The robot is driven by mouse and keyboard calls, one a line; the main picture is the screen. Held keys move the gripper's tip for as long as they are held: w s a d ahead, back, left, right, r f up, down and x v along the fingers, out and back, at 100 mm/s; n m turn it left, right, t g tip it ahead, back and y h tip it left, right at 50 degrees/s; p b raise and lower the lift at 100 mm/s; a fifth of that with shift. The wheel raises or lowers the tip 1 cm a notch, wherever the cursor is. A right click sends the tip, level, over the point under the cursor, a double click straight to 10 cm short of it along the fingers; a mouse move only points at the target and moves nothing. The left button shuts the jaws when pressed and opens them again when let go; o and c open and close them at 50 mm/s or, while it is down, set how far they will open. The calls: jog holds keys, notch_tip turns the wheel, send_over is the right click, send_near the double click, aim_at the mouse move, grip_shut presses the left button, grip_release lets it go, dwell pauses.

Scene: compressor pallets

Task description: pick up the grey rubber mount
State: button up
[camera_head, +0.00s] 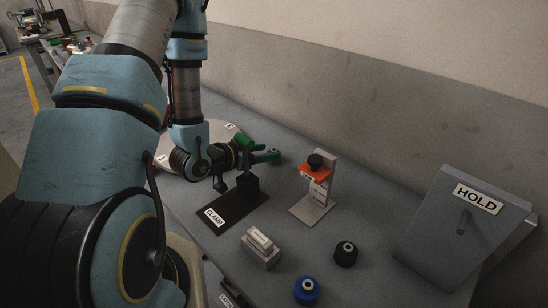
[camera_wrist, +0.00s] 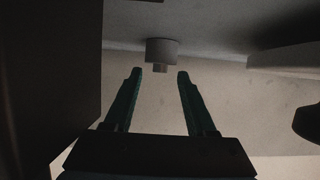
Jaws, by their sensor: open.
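A grey cylinder with a narrower stub, which looks like the grey rubber mount (camera_wrist: 162,48), shows in the wrist view just beyond the fingertips, roughly centred between them. Its stub points down in that picture, toward my gripper. My gripper (camera_wrist: 158,76) is open and empty, with its two dark green fingers spread apart. In the head view my gripper (camera_head: 274,154) is low over the bench near the black clamp fixture (camera_head: 232,207). I cannot make out the grey mount in the head view; the arm or fixture may hide it.
An orange-topped stand (camera_head: 312,200) is right of the clamp. A light block (camera_head: 260,247), a blue roller (camera_head: 307,291) and a black roller (camera_head: 345,254) sit in front. A grey HOLD box (camera_head: 440,235) is at the right. A wall runs behind the bench.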

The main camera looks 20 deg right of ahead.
jog(key=shift+x, duration=0.85)
jog(key=shift+r, duration=0.1)
grip_shut()
